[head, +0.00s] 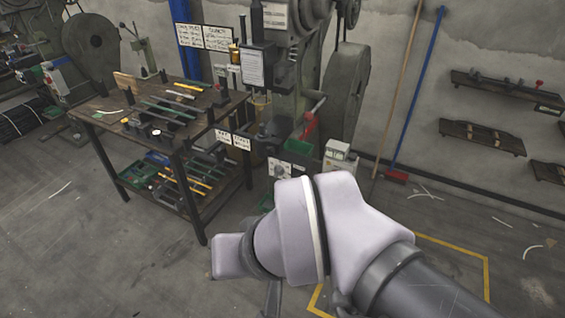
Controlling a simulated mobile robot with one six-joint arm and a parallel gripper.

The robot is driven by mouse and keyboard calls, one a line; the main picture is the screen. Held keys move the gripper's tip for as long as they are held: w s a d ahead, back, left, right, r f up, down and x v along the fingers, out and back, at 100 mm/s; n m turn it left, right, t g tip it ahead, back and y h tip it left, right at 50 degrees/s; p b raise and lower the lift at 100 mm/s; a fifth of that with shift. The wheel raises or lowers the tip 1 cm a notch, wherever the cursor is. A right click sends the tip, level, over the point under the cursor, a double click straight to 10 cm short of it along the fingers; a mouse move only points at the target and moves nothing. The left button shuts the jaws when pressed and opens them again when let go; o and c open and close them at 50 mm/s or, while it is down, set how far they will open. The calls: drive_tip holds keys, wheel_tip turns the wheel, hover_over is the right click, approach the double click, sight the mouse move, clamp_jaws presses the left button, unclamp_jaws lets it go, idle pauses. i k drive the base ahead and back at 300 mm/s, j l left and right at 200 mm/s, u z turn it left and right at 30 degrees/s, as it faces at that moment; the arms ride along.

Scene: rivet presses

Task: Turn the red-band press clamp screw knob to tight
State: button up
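A dark grey press (290,75) with a large flywheel (345,90) stands at the centre back. A red part (309,127), like a lever or band, shows on its right side. A round knob or dial (281,171) shows on a pale panel low on its front; I cannot tell whether it is the clamp screw knob or how it is set. My pale arm covers the floor in front of the press. My gripper does not show plainly; a thin grey piece at the bottom edge below the arm may be part of it.
A workbench (90,116) with tools on top and a loaded lower shelf stands left of the press. Another machine with a wheel (90,40) is at the far left. A broom (395,177) leans on the wall. Yellow floor lines (455,249) lie right; the floor there is mostly clear.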

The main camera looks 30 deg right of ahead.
sight(270, 151)
drive_tip(key=i+l+z, duration=0.8)
drive_tip(key=i+l, duration=0.15)
drive_tip(key=i, duration=0.1)
